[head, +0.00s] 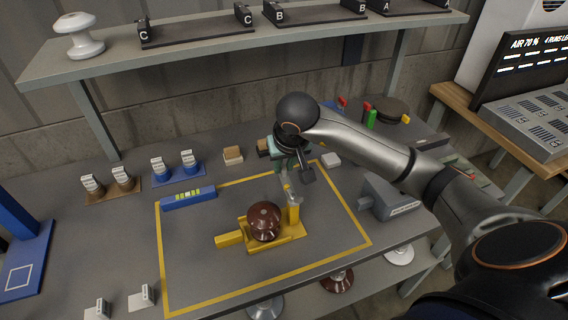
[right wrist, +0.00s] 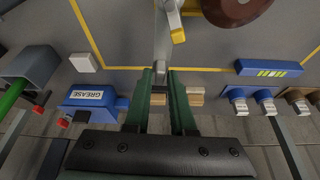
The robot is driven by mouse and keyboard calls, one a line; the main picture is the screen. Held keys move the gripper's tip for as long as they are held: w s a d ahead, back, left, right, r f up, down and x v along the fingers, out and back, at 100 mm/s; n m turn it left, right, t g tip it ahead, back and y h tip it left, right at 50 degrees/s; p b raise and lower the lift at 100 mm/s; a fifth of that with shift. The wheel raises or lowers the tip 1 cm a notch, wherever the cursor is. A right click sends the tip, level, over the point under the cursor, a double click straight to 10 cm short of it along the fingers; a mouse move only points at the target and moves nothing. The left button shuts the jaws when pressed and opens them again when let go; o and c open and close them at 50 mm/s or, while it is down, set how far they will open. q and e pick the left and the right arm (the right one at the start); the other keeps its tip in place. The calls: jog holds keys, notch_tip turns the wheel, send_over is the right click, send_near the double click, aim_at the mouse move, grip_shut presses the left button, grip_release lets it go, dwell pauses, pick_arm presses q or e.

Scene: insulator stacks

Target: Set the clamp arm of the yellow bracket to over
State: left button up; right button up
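The yellow bracket (head: 230,239) lies on the grey mat inside the yellow outline, with a brown insulator (head: 264,221) seated in it. A yellow post (head: 294,214) rises at its right end. The grey clamp arm (head: 287,190) stands roughly upright beside the post, and in the right wrist view the clamp arm (right wrist: 162,40) runs down to the fingertips. My right gripper (head: 288,172) is above the post, its green fingers (right wrist: 161,75) closed on either side of the clamp arm's end. The wrist hides part of this in the head view. My left gripper is out of view.
A blue block (head: 188,198) with a yellow-green vial lies at the mat's upper left. A grey housing (head: 390,198) stands right of the mat. A blue grease box (right wrist: 92,98), small labelled stands and wooden blocks line the back. The mat's left and front are clear.

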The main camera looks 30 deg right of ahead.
grip_shut()
dwell(1.0)
